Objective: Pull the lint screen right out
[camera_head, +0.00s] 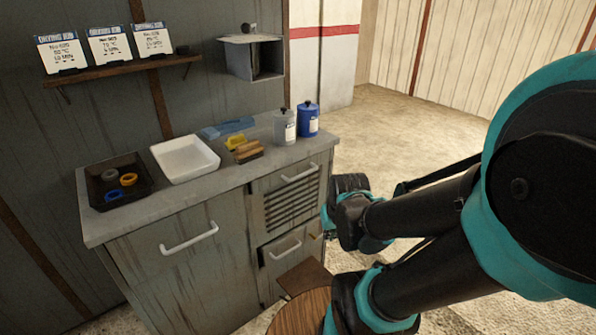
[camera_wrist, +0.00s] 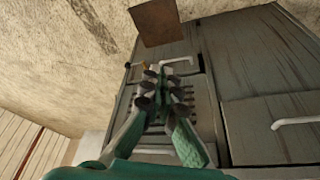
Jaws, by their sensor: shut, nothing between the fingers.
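A grey cabinet has a louvred front (camera_head: 290,205) with a handled panel (camera_head: 300,172) above it and another handled panel (camera_head: 283,247) below it. The lower one may be the lint screen front; I cannot tell for sure. Its bar handle (camera_wrist: 182,61) shows beyond my fingers in the wrist view. My gripper (camera_wrist: 158,84) is shut and empty, in front of the louvres (camera_wrist: 187,97), and hides part of them. In the head view my gripper (camera_head: 330,222) is right of the louvred front, partly hidden by my arm.
A brown square board (camera_head: 304,276) and a round wooden top (camera_head: 300,312) are low in front of the cabinet. The counter holds a dark tray (camera_head: 113,202), a white tray (camera_head: 186,170), a brush and two bottles. Floor behind the bottles is clear.

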